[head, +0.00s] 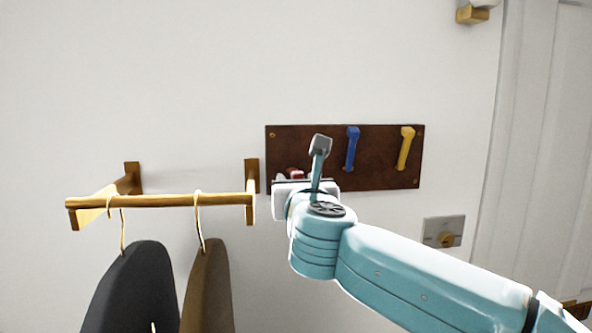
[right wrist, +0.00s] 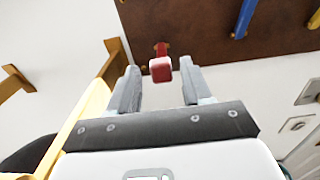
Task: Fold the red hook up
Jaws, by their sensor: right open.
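The red hook (head: 295,174) is at the left end of a dark brown wooden board (head: 385,180) on the wall, mostly hidden behind my right gripper in the head view. In the right wrist view the red hook (right wrist: 160,68) sticks out from the board toward the camera, its blocky end facing me. My right gripper (right wrist: 158,82) is open, with one finger on each side of the hook's end and visible gaps on both sides. In the head view the right gripper (head: 293,182) is in front of the board's lower left part. My left gripper is not in view.
A blue hook (head: 351,148) and a yellow hook (head: 405,148) stand upright along the board. A brass rail (head: 160,201) with dark garments (head: 135,290) on hangers is close to the gripper's left. A switch plate (head: 444,231) is below right. The wall above is clear.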

